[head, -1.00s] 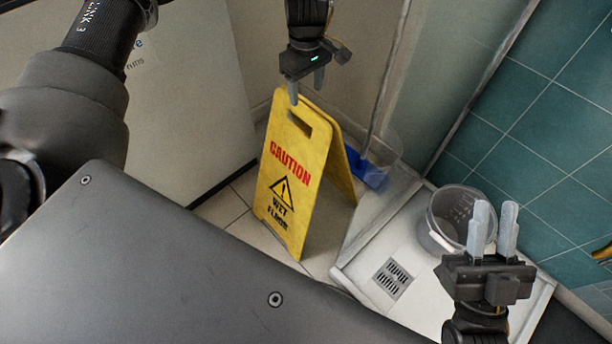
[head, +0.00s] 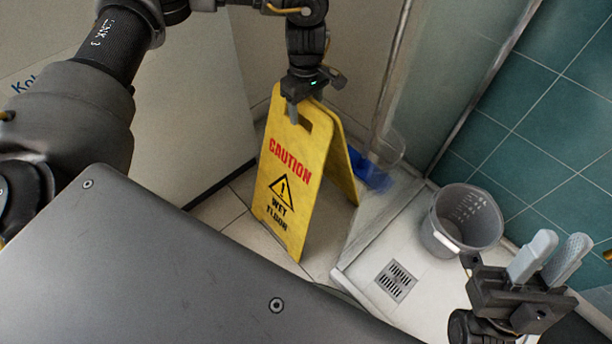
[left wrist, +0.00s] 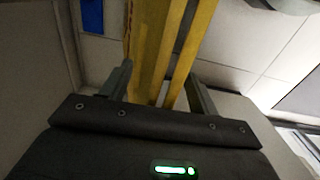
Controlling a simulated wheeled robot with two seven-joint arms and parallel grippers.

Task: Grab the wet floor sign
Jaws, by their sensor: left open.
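The yellow wet floor sign (head: 289,175) stands upright on the tiled floor as an A-frame, with a handle slot near its top. My left gripper (head: 305,112) is open and pointing down at the sign's top edge. In the left wrist view, the sign's two yellow panels (left wrist: 165,50) lie between the fingers of the left gripper (left wrist: 163,90), with gaps on the sides. My right gripper (head: 549,258) is open and empty at the lower right, in front of the shower tray and away from the sign.
A blue object (head: 370,172) lies right behind the sign. A glass panel and walls close in the back. A white cabinet stands at the left.

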